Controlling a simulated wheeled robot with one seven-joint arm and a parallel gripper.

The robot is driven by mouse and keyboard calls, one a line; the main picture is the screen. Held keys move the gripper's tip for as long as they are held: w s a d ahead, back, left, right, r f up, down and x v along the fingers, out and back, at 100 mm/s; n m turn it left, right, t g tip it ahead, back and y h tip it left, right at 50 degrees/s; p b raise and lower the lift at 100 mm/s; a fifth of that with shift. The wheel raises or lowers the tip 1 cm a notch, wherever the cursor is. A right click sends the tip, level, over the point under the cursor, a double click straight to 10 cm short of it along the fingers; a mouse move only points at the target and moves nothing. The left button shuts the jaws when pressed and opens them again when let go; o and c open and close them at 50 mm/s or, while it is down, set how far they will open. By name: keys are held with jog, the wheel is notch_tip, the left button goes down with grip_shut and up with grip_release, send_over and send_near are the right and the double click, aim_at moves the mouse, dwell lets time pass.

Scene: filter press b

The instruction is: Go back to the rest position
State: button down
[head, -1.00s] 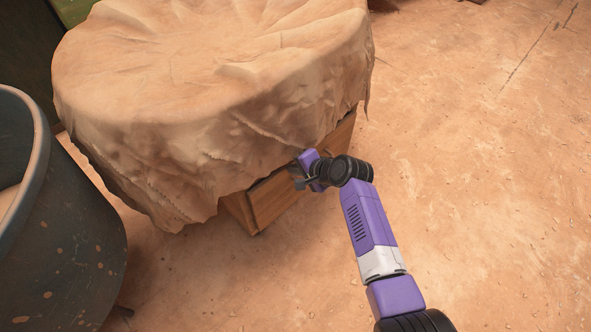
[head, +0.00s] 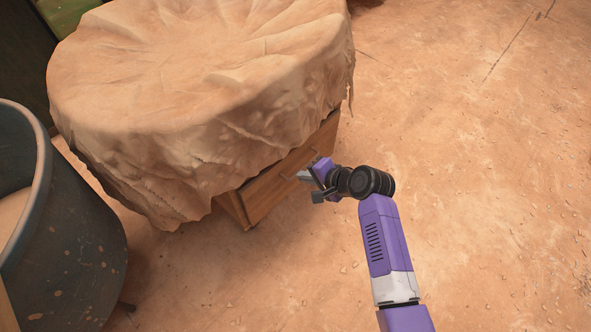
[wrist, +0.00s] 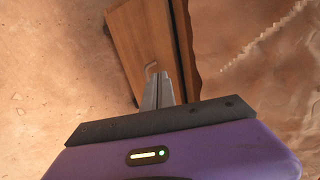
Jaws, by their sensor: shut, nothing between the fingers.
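My gripper (head: 308,183) is at the end of my purple arm, in front of a wooden drawer unit (head: 278,187) under a cloth-covered round top. In the wrist view my gripper (wrist: 158,85) has its fingers together and empty, pointing at the wooden front (wrist: 137,45). A small metal handle (wrist: 151,70) shows just left of the fingertips. In the head view the handle is near the fingertips. I cannot tell whether they touch it.
A brown cloth (head: 200,100) drapes over the round top and hangs over the unit's upper edge. A large dark tub (head: 75,250) stands at the left. The sandy floor (head: 480,150) at the right is open.

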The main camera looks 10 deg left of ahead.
jog(key=shift+v, duration=1)
